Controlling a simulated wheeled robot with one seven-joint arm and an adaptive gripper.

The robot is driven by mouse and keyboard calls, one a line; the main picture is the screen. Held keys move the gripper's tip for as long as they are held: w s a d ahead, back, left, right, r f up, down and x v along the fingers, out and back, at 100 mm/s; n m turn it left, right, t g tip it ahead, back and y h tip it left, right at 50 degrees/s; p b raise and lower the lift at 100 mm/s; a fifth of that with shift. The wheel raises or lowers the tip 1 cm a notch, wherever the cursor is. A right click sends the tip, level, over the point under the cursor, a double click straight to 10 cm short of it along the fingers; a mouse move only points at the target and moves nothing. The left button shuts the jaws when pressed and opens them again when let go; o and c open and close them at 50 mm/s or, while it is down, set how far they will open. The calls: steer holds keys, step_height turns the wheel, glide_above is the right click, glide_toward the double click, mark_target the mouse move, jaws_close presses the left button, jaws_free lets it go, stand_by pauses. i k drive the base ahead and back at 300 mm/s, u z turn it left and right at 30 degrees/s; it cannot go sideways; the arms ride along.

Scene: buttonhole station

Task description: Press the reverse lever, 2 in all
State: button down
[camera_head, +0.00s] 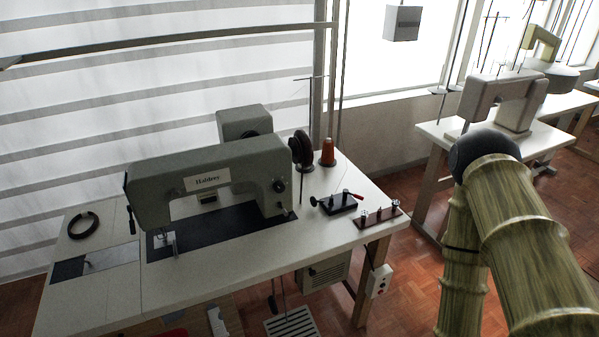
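A grey-green sewing machine (207,180) with a nameplate stands on a white table (220,262). I cannot tell for sure which part is the reverse lever. A small dark part (288,212) sticks out low at the foot of the machine's pillar, below a dark dial (279,186). A thin dark lever (131,220) hangs at the left end of the machine head. Links of my arm fill the right side of the view, well to the right of the machine. My gripper is not in the picture.
A dark thread spool (302,148), an orange cone (327,152), a black winder block with a red-tipped rod (341,204) and a rack of bobbins (378,216) stand right of the machine. A black ring (83,226) lies at left. Another sewing table (440,130) stands behind my arm.

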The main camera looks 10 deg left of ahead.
mark_target(280, 205)
steer(key=z, duration=1.9)
steer(key=k, duration=0.95)
steer(key=u, duration=1.85)
steer(key=i, duration=0.5)
steer(key=z, duration=0.1)
